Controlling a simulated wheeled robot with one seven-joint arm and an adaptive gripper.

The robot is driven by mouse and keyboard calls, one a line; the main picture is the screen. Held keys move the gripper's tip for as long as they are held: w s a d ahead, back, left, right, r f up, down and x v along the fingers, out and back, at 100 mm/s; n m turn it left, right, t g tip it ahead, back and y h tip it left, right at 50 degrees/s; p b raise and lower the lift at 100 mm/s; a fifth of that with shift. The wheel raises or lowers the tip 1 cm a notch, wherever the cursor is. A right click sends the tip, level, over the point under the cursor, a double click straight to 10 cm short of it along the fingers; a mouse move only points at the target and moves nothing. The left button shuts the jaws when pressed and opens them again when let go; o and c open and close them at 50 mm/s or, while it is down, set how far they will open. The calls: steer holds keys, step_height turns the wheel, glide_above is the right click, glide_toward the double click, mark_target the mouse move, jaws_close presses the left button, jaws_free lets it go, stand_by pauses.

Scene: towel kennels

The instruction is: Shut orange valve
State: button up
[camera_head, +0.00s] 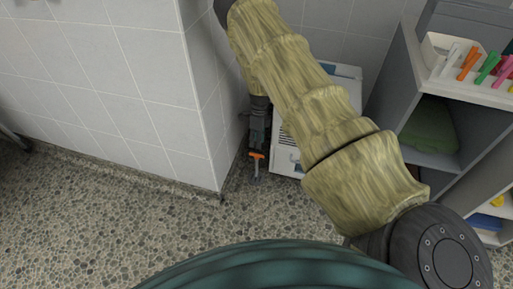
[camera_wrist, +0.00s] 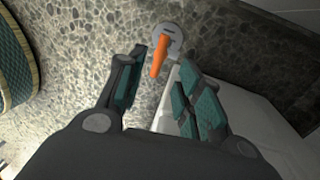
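The orange valve handle (camera_wrist: 158,56) shows in the wrist view, a short orange lever in front of a round grey metal fitting (camera_wrist: 168,38). In the head view the orange handle (camera_head: 256,156) is a small bar low in the corner, just beyond my gripper (camera_head: 258,138). The pipe behind the fitting is not clear.
A white box-like unit (camera_head: 286,158) stands right beside the valve. A tiled wall corner (camera_head: 205,130) is close on the left. A grey shelf (camera_head: 397,95) with a pen tray and a green towel (camera_head: 430,130) is at right. The speckled floor (camera_head: 215,235) is clear.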

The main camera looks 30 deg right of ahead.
steer(key=shift+w+d+r, duration=0.1)
steer(key=shift+d+r, duration=0.05)
steer(key=shift+r, duration=0.7)
steer(key=shift+w+d+r, duration=0.1)
steer(key=shift+w+r, duration=0.05)
steer(key=shift+r, duration=0.7)
steer(key=shift+w+d+r, duration=0.1)
steer(key=shift+d+r, duration=0.05)
steer(key=shift+r, duration=0.7)
